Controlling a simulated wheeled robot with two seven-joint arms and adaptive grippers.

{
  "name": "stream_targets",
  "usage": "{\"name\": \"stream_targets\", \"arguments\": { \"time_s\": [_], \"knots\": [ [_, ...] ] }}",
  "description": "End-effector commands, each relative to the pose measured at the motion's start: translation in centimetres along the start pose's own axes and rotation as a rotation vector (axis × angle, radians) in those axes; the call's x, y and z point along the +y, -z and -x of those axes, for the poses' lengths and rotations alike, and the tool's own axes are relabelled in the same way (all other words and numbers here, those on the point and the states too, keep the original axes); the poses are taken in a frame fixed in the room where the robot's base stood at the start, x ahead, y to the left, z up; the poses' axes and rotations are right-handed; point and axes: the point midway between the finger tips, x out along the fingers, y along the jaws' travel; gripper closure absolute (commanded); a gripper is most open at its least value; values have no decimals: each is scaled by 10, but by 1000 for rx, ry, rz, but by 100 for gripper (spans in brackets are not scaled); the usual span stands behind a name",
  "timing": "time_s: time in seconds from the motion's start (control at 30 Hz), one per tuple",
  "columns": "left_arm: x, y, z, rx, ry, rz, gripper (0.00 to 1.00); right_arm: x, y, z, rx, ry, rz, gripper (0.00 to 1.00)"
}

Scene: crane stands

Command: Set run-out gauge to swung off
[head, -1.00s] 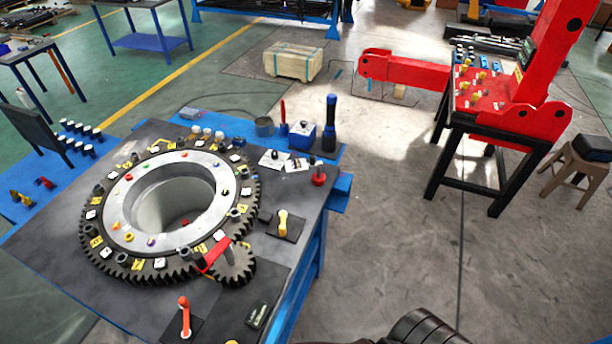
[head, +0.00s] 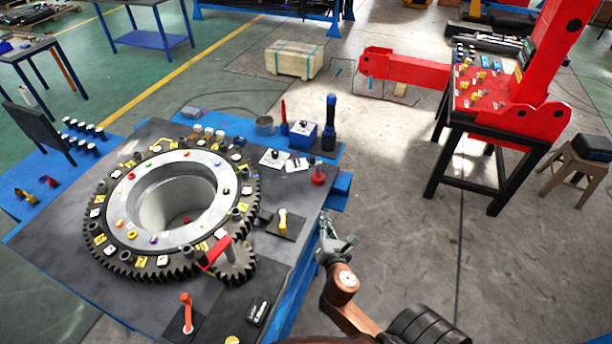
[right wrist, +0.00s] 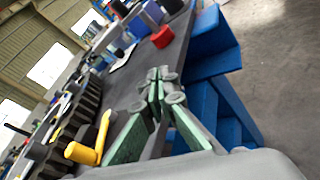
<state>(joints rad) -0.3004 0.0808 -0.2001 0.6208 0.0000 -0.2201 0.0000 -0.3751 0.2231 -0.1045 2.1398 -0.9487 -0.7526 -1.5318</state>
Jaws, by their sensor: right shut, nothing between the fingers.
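Nothing readable marks the run-out gauge, so I cannot tell which part it is. A yellow lever (head: 283,222) stands on a dark square plate near the table's right edge; it also shows in the right wrist view (right wrist: 90,148). An orange lever (head: 187,313) stands at the table's front. A red arm (head: 214,254) lies over the small pinion (head: 237,264) beside the large toothed ring (head: 122,262). My right gripper (head: 346,243) is shut and empty at the table's right edge, right of the yellow lever and apart from it. Its green fingers (right wrist: 158,95) meet in the right wrist view. My left gripper is out of view.
A blue-and-black bottle-shaped tool (head: 330,125), a blue box (head: 303,135) and a red knob (head: 318,174) stand at the table's back right. A small dark labelled block (head: 257,312) lies near the front. Open floor (head: 400,230) separates the table from a red crane stand (head: 520,115).

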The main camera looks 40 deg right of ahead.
Motion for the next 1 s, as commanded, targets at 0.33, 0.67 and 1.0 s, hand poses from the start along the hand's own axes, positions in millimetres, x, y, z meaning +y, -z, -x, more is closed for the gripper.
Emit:
{"name": "stream_targets", "arguments": {
  "time_s": [0.33,0.67,1.0],
  "knots": [
    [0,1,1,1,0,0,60,54,-43,7,-167,-120,446,100],
    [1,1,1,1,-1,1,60,56,-43,7,-172,-122,460,100],
    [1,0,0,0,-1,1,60,62,-49,-31,-174,-122,458,100]
  ]
}}
